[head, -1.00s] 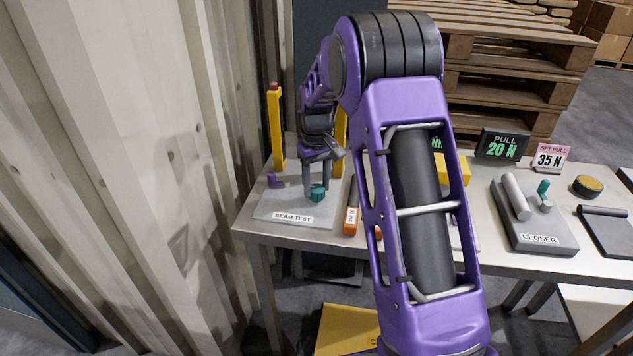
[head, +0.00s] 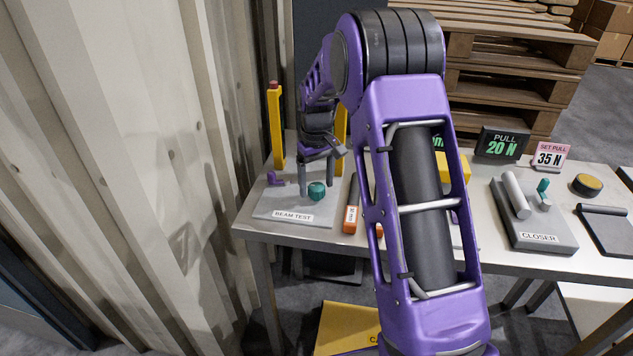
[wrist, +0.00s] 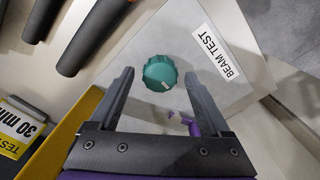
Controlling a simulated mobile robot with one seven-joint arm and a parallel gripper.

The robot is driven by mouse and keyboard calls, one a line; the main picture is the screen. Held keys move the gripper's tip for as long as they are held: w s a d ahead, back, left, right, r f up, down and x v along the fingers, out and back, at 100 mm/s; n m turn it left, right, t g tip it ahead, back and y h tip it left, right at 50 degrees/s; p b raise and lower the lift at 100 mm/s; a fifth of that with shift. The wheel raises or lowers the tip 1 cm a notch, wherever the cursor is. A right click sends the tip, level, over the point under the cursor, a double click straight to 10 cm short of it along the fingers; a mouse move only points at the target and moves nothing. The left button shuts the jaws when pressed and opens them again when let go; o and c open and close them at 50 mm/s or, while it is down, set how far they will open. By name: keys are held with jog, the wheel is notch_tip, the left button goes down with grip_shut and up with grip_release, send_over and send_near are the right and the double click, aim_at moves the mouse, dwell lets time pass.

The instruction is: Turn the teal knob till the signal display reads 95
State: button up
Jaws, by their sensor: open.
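The teal knob (head: 316,191) stands on the grey BEAM TEST plate (head: 268,211) at the left end of the table. In the wrist view the knob (wrist: 160,72), with a pale mark on its rim, lies between and slightly beyond the fingertips. My gripper (head: 317,188) points down at it with its fingers spread; the fingers (wrist: 159,76) show clear gaps to the knob in the wrist view. A display with green characters (head: 437,143) is mostly hidden behind my arm, so its reading cannot be made out; I cannot tell whether it is the signal display.
Yellow posts (head: 276,127) rise behind the plate. A purple piece (head: 276,180) lies at its left. An orange-and-black tool (head: 351,218) is close on the right. Further right are a PULL 20 N display (head: 502,144) and the CLOSER fixture (head: 538,238). A corrugated wall (head: 190,150) stands left.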

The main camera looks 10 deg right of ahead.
aim_at(317, 186)
jog(key=shift+r, duration=0.1)
notch_tip(317, 186, up, 17)
jog(key=p, duration=0.2)
jog(key=shift+r, duration=0.15)
jog(key=shift+d+r, duration=0.1)
